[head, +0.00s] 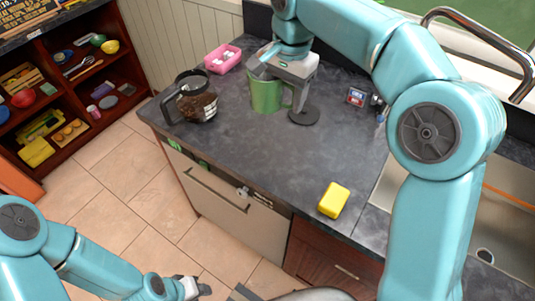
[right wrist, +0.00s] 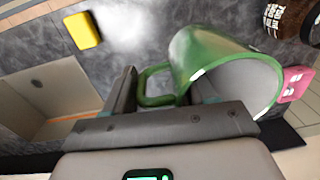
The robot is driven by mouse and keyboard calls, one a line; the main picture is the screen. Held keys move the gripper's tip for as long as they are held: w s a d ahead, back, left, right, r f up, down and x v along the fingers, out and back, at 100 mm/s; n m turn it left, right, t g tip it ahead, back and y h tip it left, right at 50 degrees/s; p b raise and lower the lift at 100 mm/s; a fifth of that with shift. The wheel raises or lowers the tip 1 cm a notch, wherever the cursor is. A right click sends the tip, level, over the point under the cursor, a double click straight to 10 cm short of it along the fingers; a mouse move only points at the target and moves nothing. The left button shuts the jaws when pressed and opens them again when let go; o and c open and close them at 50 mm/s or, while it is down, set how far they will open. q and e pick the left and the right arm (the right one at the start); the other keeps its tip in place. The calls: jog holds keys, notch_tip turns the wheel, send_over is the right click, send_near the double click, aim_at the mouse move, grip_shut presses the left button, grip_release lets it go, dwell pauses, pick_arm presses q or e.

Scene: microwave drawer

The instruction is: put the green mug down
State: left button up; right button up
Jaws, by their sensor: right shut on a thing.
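The green mug (head: 265,95) is upright at the back of the dark counter (head: 240,145), below my right gripper (head: 280,72). My right gripper is shut on it. In the right wrist view the mug (right wrist: 215,55) shows its open mouth and its handle, with the handle between the fingers of my right gripper (right wrist: 165,95). I cannot tell whether the mug's base touches the counter. My left gripper (head: 190,288) is low at the bottom left, over the floor and away from the mug; its jaws are too small to judge.
A coffee pot (head: 196,98) stands left of the mug, and a pink container (head: 222,58) behind it. A yellow block (head: 334,200) lies near the front edge. The middle counter is clear; a sink (head: 480,215) is right.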

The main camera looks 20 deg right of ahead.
notch_tip(320, 180, down, 19)
jog(key=shift+s+r, duration=0.1)
jog(key=shift+f, duration=0.4)
jog(key=shift+r, duration=0.1)
jog(key=shift+f, duration=0.2)
jog(key=o, duration=1.5)
jog(key=shift+r, duration=0.1)
